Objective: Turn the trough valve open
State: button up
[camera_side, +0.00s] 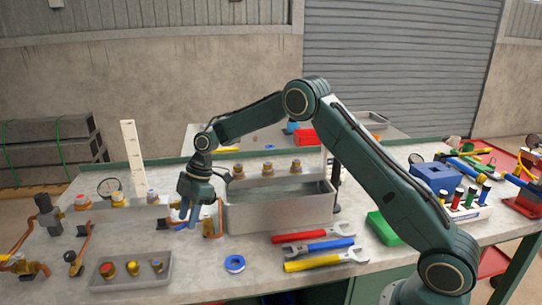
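The trough (280,216) is a grey open metal tank in the middle of the workbench. My gripper (188,218) points down just left of the trough's left wall, low over the bench. Blue parts show at its fingertips; I cannot tell whether they are fingers or a valve handle. Copper-coloured pipe (210,229) shows beside the fingers, at the trough's left end. The trough valve is not clearly made out, as my gripper covers that spot. Whether the fingers are apart or closed on something is too small to tell.
Brass fittings stand along a ledge (135,212) on the left and behind the trough. A grey tray (130,271) of fittings, a blue tape roll (234,264) and several wrenches (326,261) lie in front. A green block (383,229) and blue box (435,177) are right.

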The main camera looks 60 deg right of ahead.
jog(key=shift+r, duration=0.1)
jog(key=v, duration=1.3)
jog(key=shift+d+r, duration=0.2)
jog(key=shift+d, duration=0.05)
jog(key=shift+c, duration=0.5)
jog(key=shift+a, duration=0.15)
grip_shut()
jog(key=w+a+f+m+t+h, duration=0.1)
jog(key=w+a+f+m+h, duration=0.1)
jog(key=m, duration=0.7)
jog(key=w+a+f+m+t+h, duration=0.1)
jog(key=w+a+m+h, duration=0.1)
jog(key=m, duration=0.7)
jog(key=shift+a+f+h, duration=0.4)
jog(key=shift+a+h, duration=0.2)
jog(key=shift+a, duration=0.25)
